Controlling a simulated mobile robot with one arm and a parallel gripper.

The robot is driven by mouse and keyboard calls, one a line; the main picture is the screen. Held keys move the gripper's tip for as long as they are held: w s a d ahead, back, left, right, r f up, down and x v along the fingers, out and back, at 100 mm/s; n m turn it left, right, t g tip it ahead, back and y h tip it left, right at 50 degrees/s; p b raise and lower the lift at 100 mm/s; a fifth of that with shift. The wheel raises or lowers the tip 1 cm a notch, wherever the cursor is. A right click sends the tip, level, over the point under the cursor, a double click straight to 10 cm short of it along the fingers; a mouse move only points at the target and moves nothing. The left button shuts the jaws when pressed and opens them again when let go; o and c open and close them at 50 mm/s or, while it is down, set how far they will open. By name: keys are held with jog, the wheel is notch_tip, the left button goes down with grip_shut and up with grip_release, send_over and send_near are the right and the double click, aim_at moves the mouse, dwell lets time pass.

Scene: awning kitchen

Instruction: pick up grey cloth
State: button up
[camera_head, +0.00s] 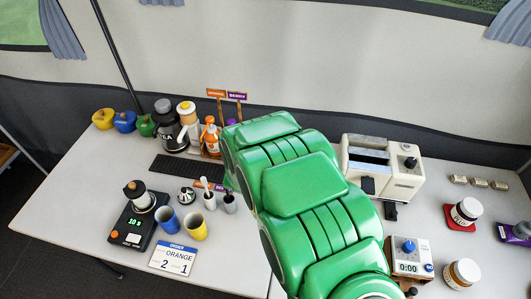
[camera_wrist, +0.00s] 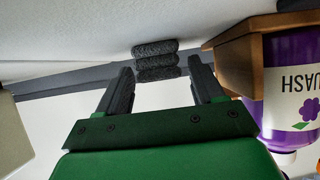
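The grey cloth (camera_wrist: 155,48) shows in the wrist view as a small stack of dark grey, textured folds or rolls. It lies beyond my gripper (camera_wrist: 160,76), roughly centred between the two dark fingers. The fingers are spread apart with nothing between them. A gap seems to remain between the fingertips and the cloth, though the exact distance is hard to tell. In the head view my green arm covers the middle of the table and hides both my gripper and the cloth.
In the wrist view a purple squash container (camera_wrist: 290,95) and a brown wooden piece (camera_wrist: 238,62) stand close on the right. In the head view, orange bottles (camera_head: 210,138) are left of my arm, a toaster (camera_head: 377,165) right. Cups (camera_head: 195,226) and a scale (camera_head: 133,226) stand front left.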

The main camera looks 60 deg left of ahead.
jog(key=c, duration=0.8)
jog(key=shift+c, duration=0.2)
